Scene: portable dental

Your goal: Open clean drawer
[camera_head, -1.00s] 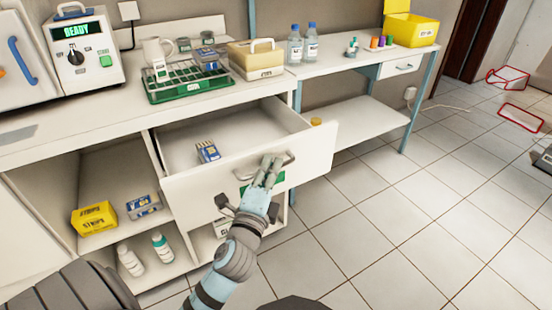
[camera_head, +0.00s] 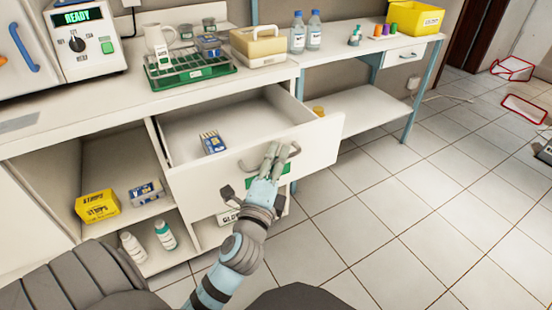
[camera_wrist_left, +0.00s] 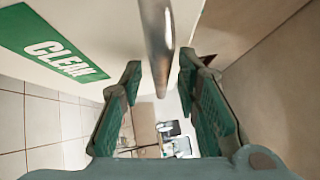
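The clean drawer (camera_head: 235,165) is a white drawer under the counter and stands well pulled out, its inside visible. It holds a small blue and white box (camera_head: 212,141). Its front bears a green label, which reads CLEAN in the left wrist view (camera_wrist_left: 60,50). A grey metal bar handle (camera_head: 292,153) sits on the front. My left gripper (camera_head: 271,150) is at this handle. In the left wrist view, the handle bar (camera_wrist_left: 157,50) lies between my spread fingers, with gaps on both sides. My right gripper is not in view.
The counter (camera_head: 100,105) above carries a green rack (camera_head: 215,77), a beige case (camera_head: 258,52) and a READY machine (camera_head: 85,45). Open shelves at left hold a yellow box (camera_head: 97,206) and bottles. A side table (camera_head: 350,65) stands behind.

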